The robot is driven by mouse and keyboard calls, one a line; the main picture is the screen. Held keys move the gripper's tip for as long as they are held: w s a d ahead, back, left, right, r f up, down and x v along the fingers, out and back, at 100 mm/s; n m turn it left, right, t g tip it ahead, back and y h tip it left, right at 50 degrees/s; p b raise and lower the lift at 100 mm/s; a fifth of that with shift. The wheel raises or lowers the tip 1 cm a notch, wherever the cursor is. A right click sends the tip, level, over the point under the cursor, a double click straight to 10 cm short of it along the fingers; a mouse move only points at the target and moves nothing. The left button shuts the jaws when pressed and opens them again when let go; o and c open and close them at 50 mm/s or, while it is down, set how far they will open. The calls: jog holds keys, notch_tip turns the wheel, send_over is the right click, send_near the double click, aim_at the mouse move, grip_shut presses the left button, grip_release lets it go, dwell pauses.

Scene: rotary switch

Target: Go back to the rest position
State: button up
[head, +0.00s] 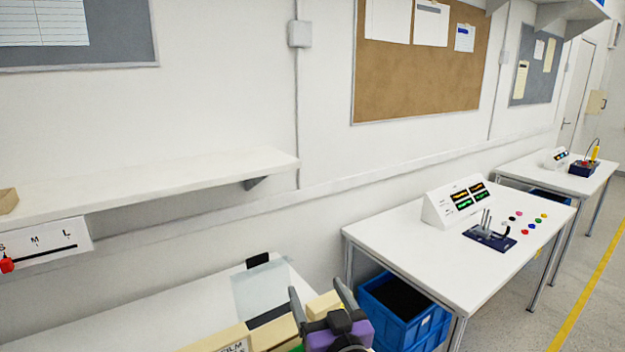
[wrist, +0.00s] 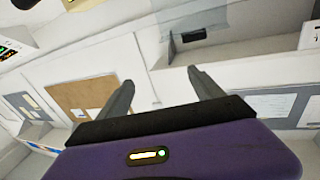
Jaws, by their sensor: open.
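My gripper (head: 322,302) shows at the bottom of the head view, with its two grey fingers apart and nothing between them. In the wrist view my gripper (wrist: 158,90) is also open, with its fingers spread above its purple body. It is over or in front of the near white table (head: 130,318), and I cannot tell how high. No rotary switch can be made out in either view.
A cream block marked "FILM" (head: 232,342) stands beside my gripper. A white shelf (head: 150,180) juts from the wall at left. A second white table (head: 400,238) with a display box (head: 455,203) stands to the right. Blue crates (head: 395,305) sit under it.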

jog(key=s+d+f+m+g+h, duration=0.1)
jog(key=s+d, duration=0.5)
jog(key=s, duration=1)
jog(key=s+d+f+m+h, duration=0.1)
jog(key=s+d+f, duration=0.4)
jog(key=s, duration=1.1)
jog(key=s+d+f+m+g+h, duration=0.1)
jog(key=s+d+f+h, duration=0.2)
jog(key=s+d, duration=0.5)
jog(key=s, duration=0.9)
jog(key=shift+f+g+h, duration=0.3)
